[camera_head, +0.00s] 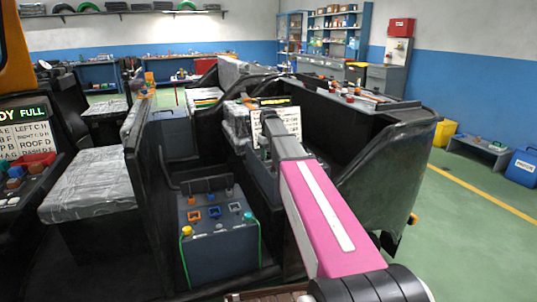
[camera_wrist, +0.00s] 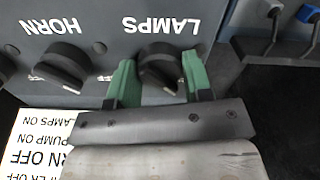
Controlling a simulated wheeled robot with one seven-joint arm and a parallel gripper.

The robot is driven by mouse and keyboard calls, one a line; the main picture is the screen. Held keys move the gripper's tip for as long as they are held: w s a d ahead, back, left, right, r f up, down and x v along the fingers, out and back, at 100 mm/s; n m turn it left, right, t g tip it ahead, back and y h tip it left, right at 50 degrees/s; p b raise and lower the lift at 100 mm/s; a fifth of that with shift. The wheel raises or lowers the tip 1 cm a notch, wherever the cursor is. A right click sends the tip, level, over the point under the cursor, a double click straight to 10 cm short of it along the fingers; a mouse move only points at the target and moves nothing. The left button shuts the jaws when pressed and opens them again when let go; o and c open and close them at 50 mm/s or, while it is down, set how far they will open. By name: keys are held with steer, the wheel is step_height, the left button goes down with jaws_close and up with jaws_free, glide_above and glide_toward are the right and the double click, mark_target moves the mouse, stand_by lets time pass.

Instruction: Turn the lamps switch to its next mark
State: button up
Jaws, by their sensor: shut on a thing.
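The lamps switch (camera_wrist: 160,66) is a dark round knob on a grey panel, in the wrist view. The word LAMPS stands upside down beside it. My gripper (camera_wrist: 157,72) has a green finger on each side of the knob and is shut on it. The fingers hide parts of the knob's sides, and I cannot read which mark it points at. In the head view my pink arm reaches forward over the cab, and the switch and my fingertips are hidden there.
A similar HORN knob (camera_wrist: 63,66) sits left of the lamps switch. A white card (camera_wrist: 45,140) with printed on/off lines lies below the panel. A grey box (camera_head: 218,240) with coloured fittings stands left of my arm.

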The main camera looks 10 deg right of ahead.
mark_target(268, 152)
steer(key=o, duration=0.9)
steer(key=shift+r, duration=0.1)
step_height(268, 152, up, 11)
steer(key=shift+f, duration=0.2)
steer(key=shift+s, duration=0.1)
